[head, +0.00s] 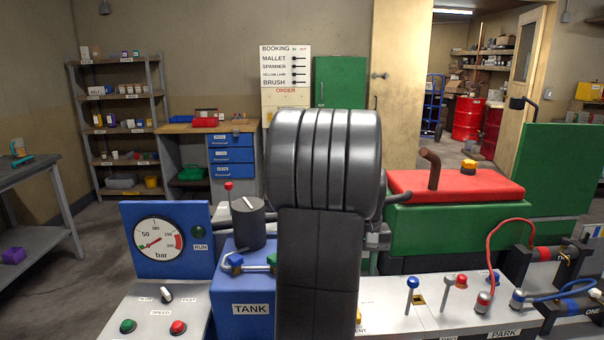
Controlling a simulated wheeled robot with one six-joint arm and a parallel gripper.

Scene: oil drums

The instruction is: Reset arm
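My arm stands upright in the middle of the head view, a dark grey link topped by a thick ribbed grey joint. It hides part of the bench and machine behind it. My gripper is not in view, so I cannot see whether it is open or holds anything.
Close behind my arm are a blue TANK box (233,292), a blue pressure gauge panel (140,215), a control panel (140,312) and a green machine with a red top (470,188). Shelves (120,130) and a booking board (286,75) stand behind. Red drums (467,118) show through the doorway.

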